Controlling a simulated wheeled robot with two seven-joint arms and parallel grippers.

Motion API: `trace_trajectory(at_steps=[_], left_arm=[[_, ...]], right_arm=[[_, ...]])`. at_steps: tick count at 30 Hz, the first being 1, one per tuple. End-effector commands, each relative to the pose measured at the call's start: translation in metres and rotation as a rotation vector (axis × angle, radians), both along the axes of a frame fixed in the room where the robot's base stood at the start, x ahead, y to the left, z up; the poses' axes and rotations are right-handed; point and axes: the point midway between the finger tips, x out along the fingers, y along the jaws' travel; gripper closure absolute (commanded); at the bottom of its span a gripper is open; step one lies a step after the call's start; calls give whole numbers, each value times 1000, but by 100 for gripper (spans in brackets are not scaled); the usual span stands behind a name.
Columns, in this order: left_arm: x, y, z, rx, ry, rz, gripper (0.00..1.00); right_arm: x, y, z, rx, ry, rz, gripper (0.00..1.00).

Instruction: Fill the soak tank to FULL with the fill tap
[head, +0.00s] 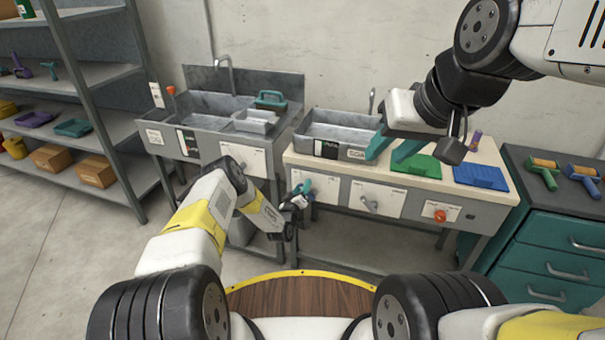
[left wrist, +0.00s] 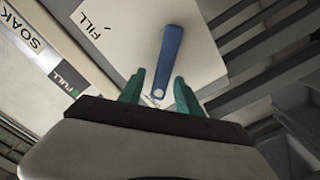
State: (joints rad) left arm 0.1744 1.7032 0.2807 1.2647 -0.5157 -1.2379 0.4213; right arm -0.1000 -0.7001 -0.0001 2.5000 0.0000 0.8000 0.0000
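The soak tank (head: 345,128) is the grey basin on the right-hand bench in the head view. Its SOAK label (left wrist: 22,30) and the green FULL mark (left wrist: 68,78) show at the left of the left wrist view. The white FILL panel (left wrist: 118,42) carries a blue tap lever (left wrist: 171,48). My left gripper (left wrist: 159,82) is open; the lever's lower end appears between its teal fingertips, and I cannot tell whether they touch. In the head view this gripper (head: 303,188) is in front of the bench. My right gripper (head: 386,156) is open and empty above the bench. The tank's water level is unclear.
A second sink (head: 205,108) stands to the left, holding a grey tray (head: 255,121). Green (head: 414,166) and blue (head: 481,176) mats lie on the bench. Another panel with a grey lever (head: 370,207) and a red knob (head: 440,215) are on the bench front. A teal drawer cabinet (head: 560,235) is right.

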Motion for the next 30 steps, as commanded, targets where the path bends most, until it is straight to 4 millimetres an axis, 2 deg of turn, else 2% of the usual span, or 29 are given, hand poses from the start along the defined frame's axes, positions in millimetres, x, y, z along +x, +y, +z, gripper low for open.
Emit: trace_trajectory(at_steps=[9, 15, 30], left_arm=[[3, -1, 0, 0, 0, 0, 62], [3, -1, 0, 1, 0, 0, 100], [3, 0, 0, 1, 0, 0, 100]], right_arm=[[0, 0, 0, 0, 0, 0, 64], [0, 0, 0, 0, 0, 0, 64], [0, 0, 0, 0, 0, 0, 64]])
